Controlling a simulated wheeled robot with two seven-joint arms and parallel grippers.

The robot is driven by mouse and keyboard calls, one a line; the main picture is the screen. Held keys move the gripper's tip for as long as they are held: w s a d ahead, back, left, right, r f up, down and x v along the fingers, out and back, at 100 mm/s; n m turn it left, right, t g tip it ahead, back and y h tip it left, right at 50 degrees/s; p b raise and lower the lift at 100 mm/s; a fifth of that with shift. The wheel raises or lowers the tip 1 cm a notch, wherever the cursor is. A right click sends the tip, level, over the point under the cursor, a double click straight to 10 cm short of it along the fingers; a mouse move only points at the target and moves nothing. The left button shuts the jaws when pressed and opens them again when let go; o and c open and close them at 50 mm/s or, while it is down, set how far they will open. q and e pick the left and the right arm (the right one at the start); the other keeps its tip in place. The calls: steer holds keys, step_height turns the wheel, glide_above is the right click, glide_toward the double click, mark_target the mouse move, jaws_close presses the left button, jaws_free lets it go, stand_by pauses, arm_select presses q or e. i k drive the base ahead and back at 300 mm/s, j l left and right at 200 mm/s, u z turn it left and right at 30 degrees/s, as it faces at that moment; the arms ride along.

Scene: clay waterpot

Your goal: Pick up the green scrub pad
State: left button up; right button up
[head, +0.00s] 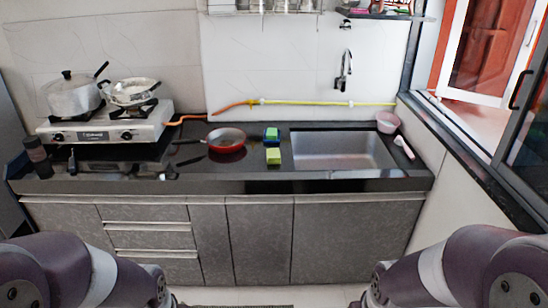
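Two small green items are on the dark counter, left of the sink. The far one is a bright green pad (271,132) on a blue item. The near one is a yellow-green block (273,156) lying close to the counter's front. Both are too small to tell which is the scrub pad. My two arms come in at the bottom left and bottom right corners, well short of the counter. Neither gripper's fingers are in view.
A red pan (226,141) sits left of the green items, and the sink (340,150) is on the right. A stove (107,128) with pots stands at the left. A pink bowl (388,122) and a white-handled item (404,147) are right of the sink.

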mark_target(273, 155)
steer(key=i+l+u, duration=0.2)
steer(key=i+u, duration=0.15)
steer(key=i, duration=0.45)
steer(key=i+l+u, duration=0.35)
steer(key=i, duration=0.4)
steer(key=i+l+u, duration=0.35)
steer(key=i+l, duration=0.3)
